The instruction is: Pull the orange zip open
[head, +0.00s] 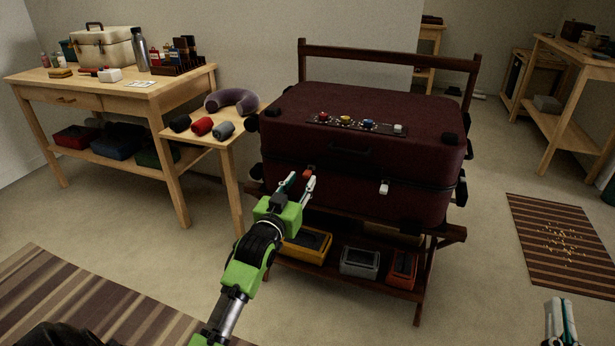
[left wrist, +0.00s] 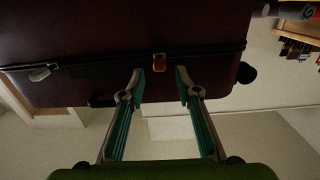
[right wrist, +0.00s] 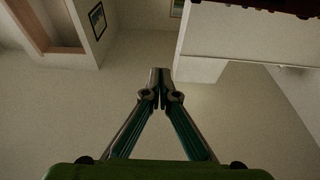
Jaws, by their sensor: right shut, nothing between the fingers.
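The dark red suitcase (head: 360,150) lies closed on a wooden rack. The orange zip pull (head: 309,173) hangs on the front seam, left of a white pull (head: 384,188). My left gripper (head: 298,182) is at the suitcase front by the orange pull. In the left wrist view, its open fingers (left wrist: 159,85) stand on either side of the orange pull (left wrist: 159,62), which sits just beyond the tips with space to each side. My right gripper (head: 560,305) is low at the right, away from the suitcase. In the right wrist view its fingertips (right wrist: 159,80) are together and empty.
The suitcase top carries a strip of coloured knobs (head: 357,123). Yellow (head: 307,246), grey and orange bins sit on the rack's lower shelf. A small table at left holds a neck pillow (head: 231,100) and rolled cloths. Floor in front is free.

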